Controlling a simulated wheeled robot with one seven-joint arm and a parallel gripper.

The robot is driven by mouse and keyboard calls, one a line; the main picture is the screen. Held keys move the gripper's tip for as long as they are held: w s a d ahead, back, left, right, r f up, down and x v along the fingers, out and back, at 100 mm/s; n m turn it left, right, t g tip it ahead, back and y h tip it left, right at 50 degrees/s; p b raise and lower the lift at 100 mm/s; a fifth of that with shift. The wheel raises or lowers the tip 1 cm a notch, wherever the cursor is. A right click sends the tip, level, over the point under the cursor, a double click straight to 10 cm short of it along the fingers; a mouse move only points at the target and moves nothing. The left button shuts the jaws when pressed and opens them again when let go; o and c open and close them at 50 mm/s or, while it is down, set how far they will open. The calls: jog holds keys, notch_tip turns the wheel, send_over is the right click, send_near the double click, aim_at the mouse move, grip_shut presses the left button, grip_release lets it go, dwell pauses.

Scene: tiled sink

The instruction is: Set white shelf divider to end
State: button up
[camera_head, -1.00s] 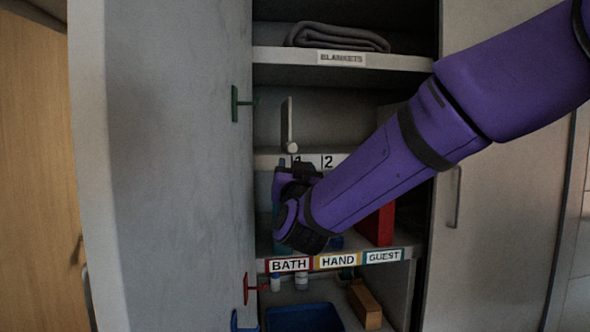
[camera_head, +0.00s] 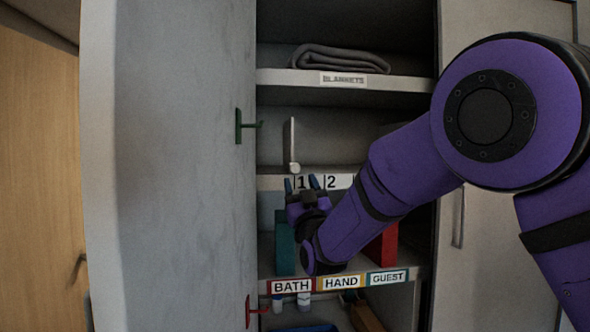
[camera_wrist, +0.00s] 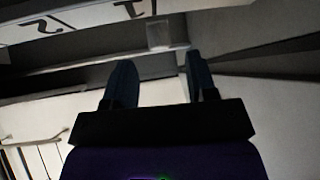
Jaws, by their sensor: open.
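The white shelf divider (camera_head: 292,143) is a thin upright panel with a rounded knob at its lower front. It stands on the middle shelf (camera_head: 330,178), just left of the number 1 on the front strip. My gripper (camera_head: 301,184) is open and empty, with its blue fingers pointing up just below the knob, in front of the strip. In the wrist view, which looks upside down, a pale block that seems to be the knob (camera_wrist: 158,36) lies beyond and between the open fingers of my gripper (camera_wrist: 158,62). I see no contact.
A tall grey door panel (camera_head: 185,150) with green and red hooks closes off the left. A folded grey blanket (camera_head: 338,60) lies on the top shelf. A teal item (camera_head: 284,245) and a red item (camera_head: 383,243) stand on the shelf labelled BATH, HAND and GUEST.

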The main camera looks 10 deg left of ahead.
aim_at(296, 170)
jog(key=shift+x, duration=2.8)
